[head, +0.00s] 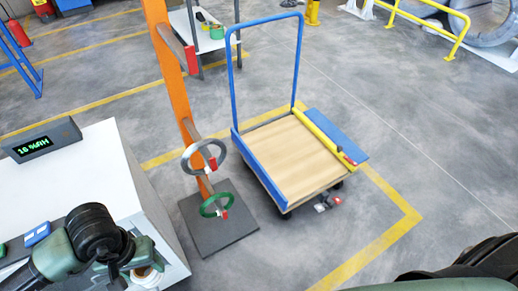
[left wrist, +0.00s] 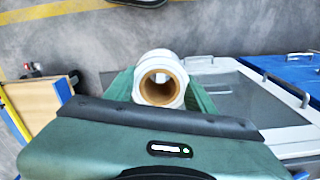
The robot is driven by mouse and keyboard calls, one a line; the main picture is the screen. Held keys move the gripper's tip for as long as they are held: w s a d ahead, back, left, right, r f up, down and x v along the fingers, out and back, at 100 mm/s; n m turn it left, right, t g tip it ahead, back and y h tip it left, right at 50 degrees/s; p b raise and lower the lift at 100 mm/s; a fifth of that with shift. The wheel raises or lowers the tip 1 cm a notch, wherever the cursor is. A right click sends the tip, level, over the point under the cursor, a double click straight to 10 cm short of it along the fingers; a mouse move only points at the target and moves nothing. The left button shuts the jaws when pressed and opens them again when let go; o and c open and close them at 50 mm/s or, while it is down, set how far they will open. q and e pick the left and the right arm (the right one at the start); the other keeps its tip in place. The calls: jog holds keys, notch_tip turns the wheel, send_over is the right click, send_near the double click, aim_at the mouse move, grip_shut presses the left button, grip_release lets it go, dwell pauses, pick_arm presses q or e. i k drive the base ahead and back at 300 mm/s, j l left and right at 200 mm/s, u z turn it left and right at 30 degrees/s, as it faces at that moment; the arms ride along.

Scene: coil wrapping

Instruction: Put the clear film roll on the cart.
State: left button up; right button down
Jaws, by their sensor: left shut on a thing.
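The clear film roll (left wrist: 160,78) is a whitish cylinder with a brown cardboard core. In the left wrist view its open end faces the camera, between the green fingers. My left gripper (head: 145,262) is shut on it at the lower left of the head view. There the roll (head: 149,279) shows only in part, by the white cabinet's front edge. The cart (head: 290,158) has a wooden deck, blue frame and tall blue handle, and stands right of and apart from the gripper. Its deck also shows at the left of the left wrist view (left wrist: 48,98). My right gripper is out of view.
An orange post (head: 170,70) with hooks stands on a dark base plate (head: 215,222) between cabinet (head: 95,165) and cart, carrying a grey ring (head: 204,156) and a green ring (head: 215,205). A yellow bar (head: 322,136) lies along the cart's right edge. Most of the deck is clear.

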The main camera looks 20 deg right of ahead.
aim_at(303, 167)
jog(key=i+l, duration=0.15)
jog(key=l, duration=0.25)
jog(key=i+l+z, duration=0.1)
jog(key=l, duration=0.3)
jog(key=i+l, duration=0.2)
jog(key=l, duration=0.2)
jog(key=i+l+z, duration=0.1)
jog(key=l, duration=0.3)
jog(key=i+l, duration=0.25)
jog(key=i+l+z, duration=0.1)
jog(key=l, duration=0.4)
jog(key=i, duration=0.1)
